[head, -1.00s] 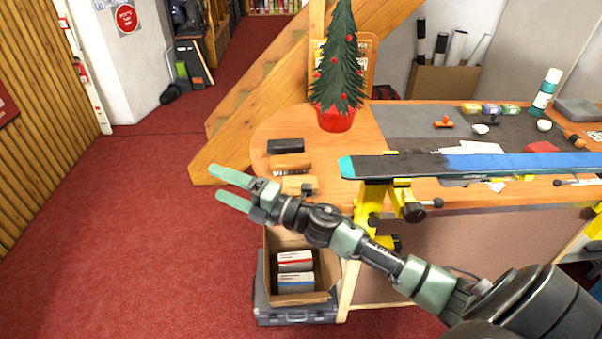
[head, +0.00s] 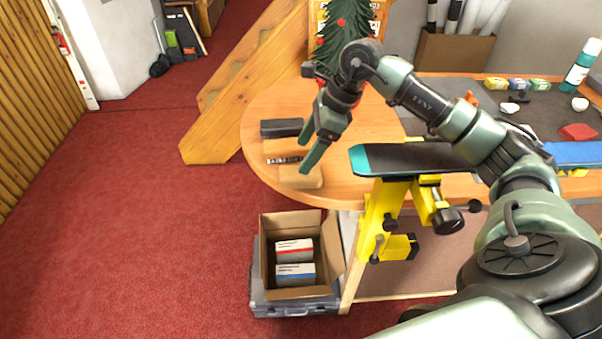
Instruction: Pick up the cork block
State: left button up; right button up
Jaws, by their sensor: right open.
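The cork block (head: 301,179) is a light tan block lying flat near the rounded left end of the wooden bench. It is the nearest of three blocks in a row there. My right gripper (head: 305,158) is open and points down at the block from above and behind. One fingertip overlaps the block's far edge in the picture and hides a little of it. I cannot tell whether they touch. Nothing is between the fingers that I can make out. My left gripper is not in view.
A brown brush-like block (head: 281,147) and a black block (head: 281,128) lie just behind the cork block. A ski (head: 400,158) on a yellow vise (head: 381,210) is to the right. A small Christmas tree (head: 335,45) stands behind my gripper. An open carton (head: 267,255) sits below the bench edge.

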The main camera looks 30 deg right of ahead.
aim_at(301, 176)
jog(key=shift+w+d+f, duration=0.1)
jog(key=shift+d+f, duration=0.3)
jog(key=shift+d, duration=0.35)
jog(key=shift+a+f+h+p, duration=0.15)
jog(key=shift+a+h+p, duration=0.05)
jog(key=shift+h+p, duration=0.1)
jog(key=shift+s+a+f+p, duration=0.2)
jog(key=shift+a+f+p, duration=0.25)
jog(key=shift+a+f, duration=0.05)
jog(key=shift+s+a+f+p, duration=0.2)
jog(key=shift+a+f+p, duration=0.2)
jog(key=shift+a+f, duration=0.1)
jog(key=f, duration=0.1)
jog(key=w+f+p, duration=0.1)
jog(key=f, duration=0.1)
jog(key=shift+a, duration=0.1)
jog(key=shift+a+f, duration=0.1)
jog(key=shift+f, duration=0.35)
jog(key=shift+a, duration=0.15)
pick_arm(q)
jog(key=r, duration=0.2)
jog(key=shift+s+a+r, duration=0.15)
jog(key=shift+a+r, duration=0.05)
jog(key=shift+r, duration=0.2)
